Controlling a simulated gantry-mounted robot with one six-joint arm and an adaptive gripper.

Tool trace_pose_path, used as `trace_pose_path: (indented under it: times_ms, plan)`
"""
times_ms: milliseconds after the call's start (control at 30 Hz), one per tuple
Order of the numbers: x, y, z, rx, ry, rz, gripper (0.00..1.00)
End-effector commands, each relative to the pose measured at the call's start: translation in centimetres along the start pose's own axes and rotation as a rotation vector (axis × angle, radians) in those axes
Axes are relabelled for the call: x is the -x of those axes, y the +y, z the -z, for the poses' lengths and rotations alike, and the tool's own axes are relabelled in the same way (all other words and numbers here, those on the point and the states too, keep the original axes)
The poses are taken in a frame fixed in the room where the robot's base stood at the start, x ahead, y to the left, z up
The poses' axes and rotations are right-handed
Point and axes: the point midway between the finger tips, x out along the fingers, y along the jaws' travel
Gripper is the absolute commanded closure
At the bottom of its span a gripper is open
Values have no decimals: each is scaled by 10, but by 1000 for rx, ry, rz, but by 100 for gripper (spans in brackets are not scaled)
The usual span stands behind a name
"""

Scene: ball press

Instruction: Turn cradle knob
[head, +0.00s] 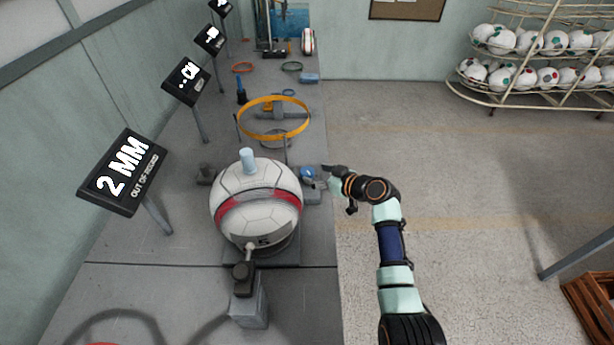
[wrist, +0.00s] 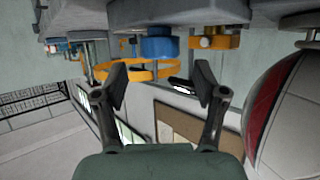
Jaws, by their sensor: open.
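A blue knob (head: 307,174) sits on a grey block at the right side of the ball cradle, near the table's right edge. My gripper (head: 326,172) is just right of the knob in the head view. In the wrist view my gripper (wrist: 160,82) is open, with nothing between its fingers. The blue knob (wrist: 160,46) shows beyond the fingertips and above the gap between them, apart from them. A white ball (head: 256,204) with a red band rests in the cradle; it also shows in the wrist view (wrist: 292,115).
A press arm (head: 244,272) stands at the ball's near side. An orange ring (head: 274,118) stands behind the ball. Several signs on posts line the left, the nearest (head: 124,172) reading "2 MM". The floor right of the table is clear near my arm. Ball racks (head: 545,60) stand far right.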

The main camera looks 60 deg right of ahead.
Motion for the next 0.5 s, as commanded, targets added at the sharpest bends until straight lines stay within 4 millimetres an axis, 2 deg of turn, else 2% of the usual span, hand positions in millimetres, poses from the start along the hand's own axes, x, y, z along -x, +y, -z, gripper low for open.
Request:
trace_pose_path:
  times_ms: [33,200,333,500]
  plan:
    - [-13,-1,-5,1,-1,3,29]
    - [-42,-1,-5,1,-1,1,29]
    - [-52,0,-3,0,-1,-1,29]
    - [-53,0,-1,0,-1,-1,29]
